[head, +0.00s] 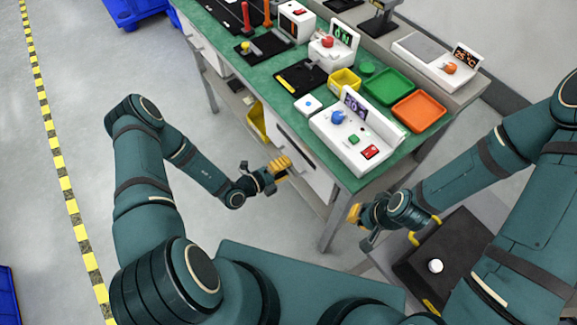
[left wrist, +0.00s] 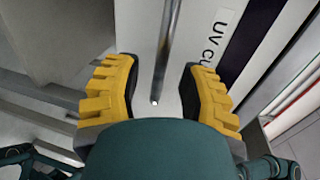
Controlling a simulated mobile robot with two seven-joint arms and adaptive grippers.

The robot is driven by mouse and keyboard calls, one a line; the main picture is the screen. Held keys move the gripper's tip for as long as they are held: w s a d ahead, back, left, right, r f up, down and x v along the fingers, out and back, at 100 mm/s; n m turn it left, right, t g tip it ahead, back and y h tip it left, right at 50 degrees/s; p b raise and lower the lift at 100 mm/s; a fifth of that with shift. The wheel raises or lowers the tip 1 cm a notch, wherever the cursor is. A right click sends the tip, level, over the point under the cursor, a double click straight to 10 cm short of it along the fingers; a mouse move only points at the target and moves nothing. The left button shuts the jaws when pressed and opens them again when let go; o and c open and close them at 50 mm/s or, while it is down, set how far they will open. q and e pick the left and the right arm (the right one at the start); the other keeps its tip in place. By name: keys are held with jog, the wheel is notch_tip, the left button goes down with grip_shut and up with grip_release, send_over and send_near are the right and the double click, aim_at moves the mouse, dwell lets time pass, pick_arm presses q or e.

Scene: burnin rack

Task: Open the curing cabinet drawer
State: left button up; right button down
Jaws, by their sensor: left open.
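The curing cabinet drawer (head: 313,172) has a white front under the right end of the green bench. In the left wrist view its front (left wrist: 208,45) carries a dark panel and a label reading "UV CU", the rest cut off. A grey metal bar handle (left wrist: 168,50) runs lengthwise between the yellow fingers of my left gripper (left wrist: 160,92). The fingers are open, one on each side of the bar, with gaps visible. In the head view my left gripper (head: 279,166) is at the drawer front and covers the handle. My right gripper (head: 356,213) is near the bench's front right leg; its opening is unclear.
The green bench (head: 232,50) holds a white device with a blue knob (head: 348,140), a green tray (head: 388,87) and an orange tray (head: 418,111). A dark box (head: 440,255) with a white knob stands below my right arm.

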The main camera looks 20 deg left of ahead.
pick_arm(q)
jog(key=shift+x, duration=0.9)
grip_shut()
jog(key=shift+s, duration=0.1)
jog(key=f+v, duration=0.2)
jog(key=v, duration=0.7)
jog(key=f+v, duration=0.2)
jog(key=v, duration=0.8)
jog(key=shift+s+a+p, duration=0.4)
jog(key=shift+s+p, duration=0.05)
jog(key=shift+s, duration=0.1)
grip_release()
jog(key=shift+w, duration=0.1)
